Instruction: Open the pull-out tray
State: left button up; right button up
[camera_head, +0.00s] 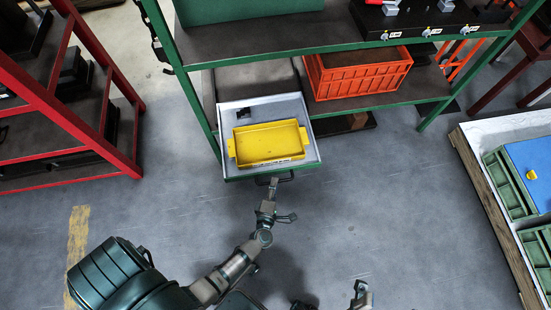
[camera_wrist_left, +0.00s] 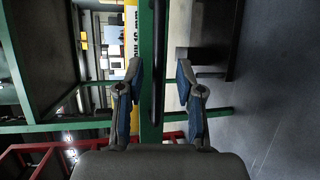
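The pull-out tray (camera_head: 228,115) is a light grey tray with a green front edge, low in the green shelf rack. Its surface shows in front of the upper shelf, and a yellow bin (camera_head: 268,143) rests on it. A dark handle (camera_head: 287,179) is on its front edge. My left gripper (camera_head: 273,182) is at this handle. In the left wrist view, the black handle bar (camera_wrist_left: 158,60) runs between the two open fingers (camera_wrist_left: 160,78), with a gap on each side. My right gripper (camera_head: 361,290) shows partly at the bottom of the head view, away from the tray; its finger opening is unclear.
An orange crate (camera_head: 358,76) stands on the shelf right of the tray. A red rack (camera_head: 70,120) is at left. A pallet with green and blue boxes (camera_head: 520,190) is at right. The grey floor (camera_head: 380,190) before the tray is clear.

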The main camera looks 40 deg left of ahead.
pick_arm(q)
jog(key=v, duration=0.9)
jog(key=shift+s, duration=0.35)
jog(key=shift+d+f, duration=0.1)
